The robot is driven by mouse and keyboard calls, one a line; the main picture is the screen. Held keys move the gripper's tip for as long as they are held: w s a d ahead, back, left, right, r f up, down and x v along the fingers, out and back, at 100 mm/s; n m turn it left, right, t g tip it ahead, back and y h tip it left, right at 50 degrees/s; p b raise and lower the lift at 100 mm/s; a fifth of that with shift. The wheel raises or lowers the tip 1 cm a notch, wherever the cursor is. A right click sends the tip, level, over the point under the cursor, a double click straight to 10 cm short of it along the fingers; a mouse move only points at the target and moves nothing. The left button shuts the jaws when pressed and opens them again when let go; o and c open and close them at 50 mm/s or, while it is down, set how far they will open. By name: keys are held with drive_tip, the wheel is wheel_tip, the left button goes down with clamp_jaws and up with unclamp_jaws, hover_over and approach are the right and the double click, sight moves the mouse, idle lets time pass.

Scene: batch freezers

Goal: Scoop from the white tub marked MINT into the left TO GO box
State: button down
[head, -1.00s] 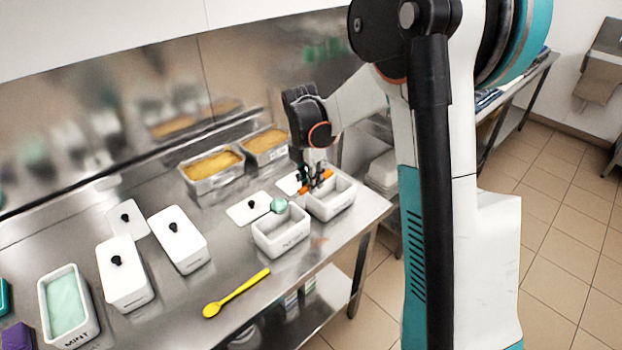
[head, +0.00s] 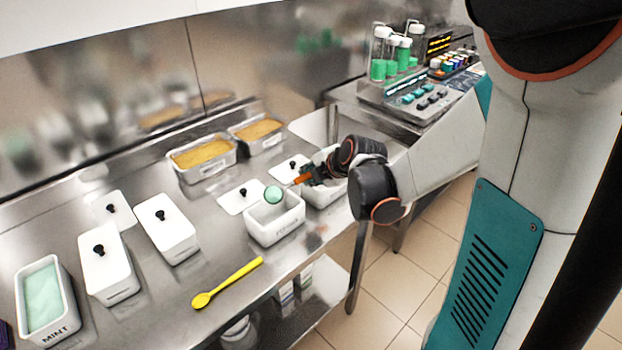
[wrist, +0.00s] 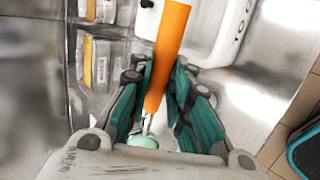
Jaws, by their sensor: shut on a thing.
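The white tub marked MINT (head: 62,333) stands at the lower left in the head view, open, with pale green ice cream (head: 43,297) inside. My gripper (head: 322,174) is shut on the orange handle of a scoop (head: 303,179); the handle also shows in the wrist view (wrist: 168,55). A round mint-green mass (head: 273,194) shows at the scoop's head, at the left TO GO box (head: 277,232). Whether it touches the box is unclear. The right TO GO box (head: 326,195) is beside it, partly behind my gripper. The left box's lettering is faint.
White lidded tubs (head: 108,275) (head: 166,230) stand between the MINT tub and the boxes. Loose lids (head: 240,200) lie behind. A yellow spoon (head: 228,282) lies near the front edge. Two metal pans of orange-yellow food (head: 203,155) (head: 258,132) stand at the back.

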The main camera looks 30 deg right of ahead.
drive_tip(key=shift+s+d+f+m+t+y+b, duration=0.15)
drive_tip(key=shift+f+t+y+b, duration=0.1)
drive_tip(key=shift+t+b, duration=0.8)
drive_tip(key=shift+s+a+f+m+t+y+b, duration=0.1)
drive_tip(key=shift+s+f+t+y+b, duration=0.15)
drive_tip(key=shift+t+b, duration=0.85)
drive_tip(key=shift+s+d+f+m+t+y+b, duration=0.1)
drive_tip(key=shift+f+t+y+b, duration=0.15)
drive_tip(key=shift+t+b, duration=0.8)
drive_tip(key=shift+f, duration=0.1)
drive_tip(key=shift+g, duration=0.3)
